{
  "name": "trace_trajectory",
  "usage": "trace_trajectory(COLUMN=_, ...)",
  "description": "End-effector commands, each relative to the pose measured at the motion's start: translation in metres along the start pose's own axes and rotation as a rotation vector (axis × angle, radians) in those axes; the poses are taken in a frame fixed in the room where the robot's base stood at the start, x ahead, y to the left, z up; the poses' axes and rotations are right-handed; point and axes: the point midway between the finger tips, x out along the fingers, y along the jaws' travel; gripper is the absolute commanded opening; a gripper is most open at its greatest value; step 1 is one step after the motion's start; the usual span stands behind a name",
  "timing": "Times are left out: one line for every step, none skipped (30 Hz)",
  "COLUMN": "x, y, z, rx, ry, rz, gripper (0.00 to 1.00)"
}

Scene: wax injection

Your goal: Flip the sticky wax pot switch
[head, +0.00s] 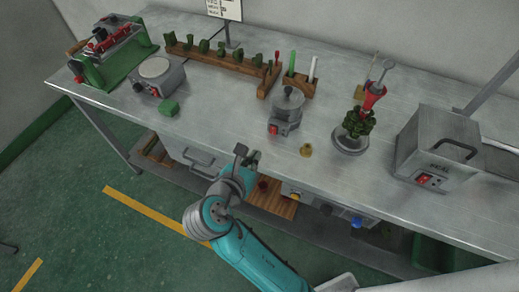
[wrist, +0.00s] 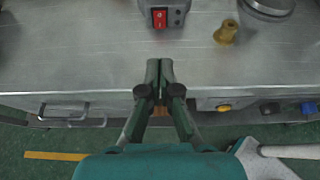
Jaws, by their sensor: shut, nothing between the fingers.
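The wax pot (head: 287,108) is a small grey metal pot with a lid, standing near the front edge of the bench. A red rocker switch (head: 273,130) is on its front face. In the wrist view the red switch (wrist: 160,19) shows at the top centre, on the pot's grey base (wrist: 176,5); the rest of the pot is cut off. My gripper (wrist: 159,66) is shut and empty. It is at the bench's front edge, in line with the switch and apart from it. In the head view my gripper (head: 246,156) is in front of and left of the pot.
A brass-coloured cup (head: 306,150) stands right of the pot; it also shows in the wrist view (wrist: 226,32). A green wax tree (head: 357,123) on a round base and a grey box machine (head: 436,146) are farther right. Bare bench (head: 222,117) lies between.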

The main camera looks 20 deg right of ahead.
Motion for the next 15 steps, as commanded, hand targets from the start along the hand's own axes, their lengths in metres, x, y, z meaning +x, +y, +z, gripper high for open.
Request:
trace_trajectory(x=-0.006, y=0.001, z=0.000, rx=-0.001, ry=0.000, rz=0.003, gripper=0.00)
trace_trajectory(x=-0.009, y=0.001, z=0.000, rx=-0.001, ry=0.000, rz=0.003, gripper=0.00)
trace_trajectory(x=-0.012, y=0.001, z=0.000, rx=-0.001, ry=0.001, rz=0.002, gripper=0.00)
trace_trajectory(x=-0.014, y=0.001, z=0.000, rx=-0.001, ry=0.001, rz=0.002, gripper=0.00)
trace_trajectory(x=-0.015, y=0.001, z=0.000, rx=-0.001, ry=0.000, rz=0.001, gripper=0.00)
trace_trajectory(x=-0.017, y=0.000, z=0.000, rx=-0.001, ry=0.000, rz=0.001, gripper=0.00)
trace_trajectory(x=-0.018, y=0.000, z=0.000, rx=-0.001, ry=0.000, rz=0.001, gripper=0.00)
trace_trajectory(x=-0.018, y=0.000, z=0.000, rx=-0.001, ry=0.000, rz=0.000, gripper=0.00)
trace_trajectory(x=-0.019, y=0.000, z=0.000, rx=-0.001, ry=0.000, rz=0.000, gripper=0.00)
trace_trajectory(x=-0.019, y=0.000, z=0.000, rx=-0.001, ry=0.000, rz=0.000, gripper=0.00)
trace_trajectory(x=-0.019, y=0.000, z=0.000, rx=0.000, ry=0.000, rz=0.000, gripper=0.00)
trace_trajectory(x=-0.019, y=0.000, z=0.000, rx=0.000, ry=0.000, rz=0.000, gripper=0.00)
trace_trajectory(x=-0.019, y=0.000, z=0.000, rx=0.000, ry=0.000, rz=0.000, gripper=0.00)
trace_trajectory(x=-0.019, y=0.000, z=0.000, rx=0.000, ry=0.000, rz=0.000, gripper=0.00)
trace_trajectory(x=-0.019, y=0.000, z=0.000, rx=0.000, ry=0.000, rz=0.000, gripper=0.00)
